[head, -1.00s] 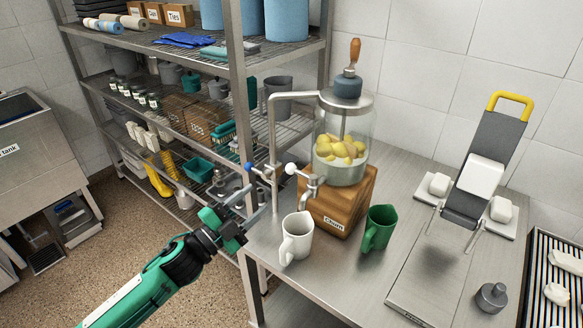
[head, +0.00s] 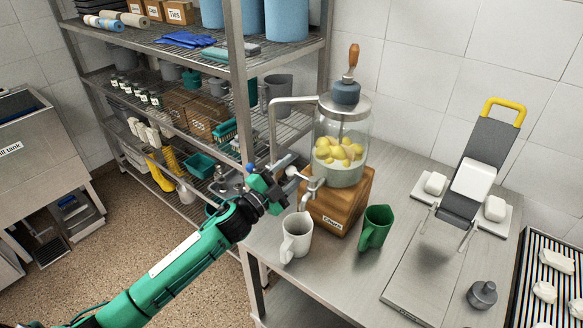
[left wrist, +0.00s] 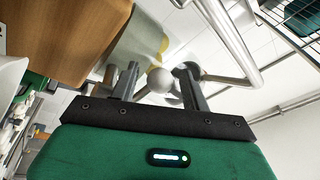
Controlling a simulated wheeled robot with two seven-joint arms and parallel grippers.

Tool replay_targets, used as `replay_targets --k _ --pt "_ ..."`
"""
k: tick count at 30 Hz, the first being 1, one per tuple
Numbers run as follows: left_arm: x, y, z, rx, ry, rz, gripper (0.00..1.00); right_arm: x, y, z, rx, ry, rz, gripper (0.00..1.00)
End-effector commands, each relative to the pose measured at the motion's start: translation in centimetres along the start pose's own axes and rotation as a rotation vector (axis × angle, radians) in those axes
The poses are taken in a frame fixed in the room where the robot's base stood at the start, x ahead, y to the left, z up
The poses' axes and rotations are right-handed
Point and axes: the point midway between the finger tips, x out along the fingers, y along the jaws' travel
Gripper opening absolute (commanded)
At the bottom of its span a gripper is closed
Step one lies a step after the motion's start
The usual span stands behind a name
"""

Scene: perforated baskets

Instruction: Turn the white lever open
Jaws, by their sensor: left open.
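The white lever's round knob (head: 292,170) is by the metal tap (head: 312,183) of the glass churn jar (head: 341,140), which holds yellow pieces. My left gripper (head: 283,170) is open at the knob. In the left wrist view, the white knob (left wrist: 160,80) lies between the two spread fingers of the left gripper (left wrist: 158,84); I cannot tell whether they touch it. The lever's stem is mostly hidden. A blue-knobbed lever (head: 250,168) on the pipe is partly covered by my gripper. My right gripper is not in view.
A white mug (head: 297,237) stands below the tap, with a green mug (head: 375,228) to its right. The jar sits on a wooden block (head: 340,205). A curved metal pipe (head: 273,125) and a shelf post (head: 238,80) rise near my gripper. A slicer (head: 475,175) stands right.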

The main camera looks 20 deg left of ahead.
Motion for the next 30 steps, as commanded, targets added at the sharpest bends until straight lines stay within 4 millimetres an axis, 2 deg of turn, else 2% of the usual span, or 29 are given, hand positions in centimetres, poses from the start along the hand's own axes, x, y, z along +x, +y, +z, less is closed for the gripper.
replay_targets --k 11,18,19,30 --pt "0.59 0.09 -0.01 0.000 0.000 0.001 0.47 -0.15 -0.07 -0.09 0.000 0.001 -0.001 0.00" --pt "0.57 0.07 -0.01 0.000 0.000 0.001 0.02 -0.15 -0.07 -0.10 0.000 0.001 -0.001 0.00" --pt "0.57 0.07 -0.01 0.000 0.000 0.001 0.00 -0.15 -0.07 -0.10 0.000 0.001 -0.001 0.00" --pt "0.28 0.10 -0.10 0.006 -0.034 -0.022 0.00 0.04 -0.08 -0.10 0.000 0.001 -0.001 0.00"
